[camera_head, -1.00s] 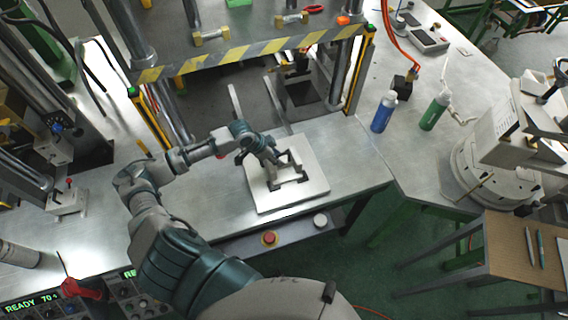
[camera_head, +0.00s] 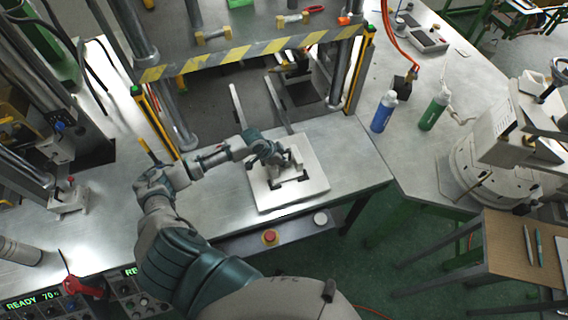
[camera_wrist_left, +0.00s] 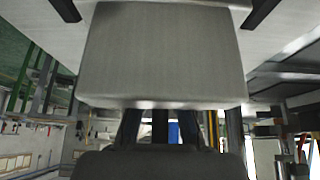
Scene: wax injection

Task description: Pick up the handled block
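The handled block is a pale, flat square plate (camera_head: 310,190) with dark bracket-like parts on its top. It lies on the metal bench in front of the press. My left gripper (camera_head: 282,160) is over the far half of the plate, close to the dark parts, and hides some of them. I cannot tell whether it touches them or how far its fingers are apart. In the left wrist view a grey box-shaped body (camera_wrist_left: 160,55) fills the upper middle, with a dark piece at each upper corner. My right gripper is not in view.
The press, with a striped yellow-black bar (camera_head: 250,52), stands behind the plate. A blue bottle (camera_head: 383,112) and a green bottle (camera_head: 434,112) stand to the right. A red button (camera_head: 270,237) is on the bench front. The bench (camera_head: 225,200) left of the plate is clear.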

